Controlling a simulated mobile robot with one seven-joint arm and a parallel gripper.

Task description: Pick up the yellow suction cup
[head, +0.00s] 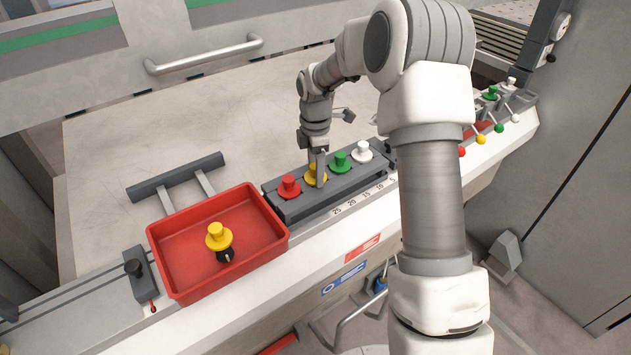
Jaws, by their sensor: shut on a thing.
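A yellow suction cup (311,174) stands in the grey rack (308,205), between a red cup (289,186) and a green cup (340,161). My gripper (319,170) points down at this yellow cup and is shut on it. The fingers hide part of the cup, and the cup appears still seated in the rack. A second yellow suction cup (216,236) with a black lower part sits in the red tray (164,262), apart from my gripper.
A white cup (362,151) stands at the rack's right end. A dark bar (175,177) lies behind the tray. More coloured cups and levers (491,95) line the machine's far right. The flat metal surface (110,150) behind the rack is largely clear.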

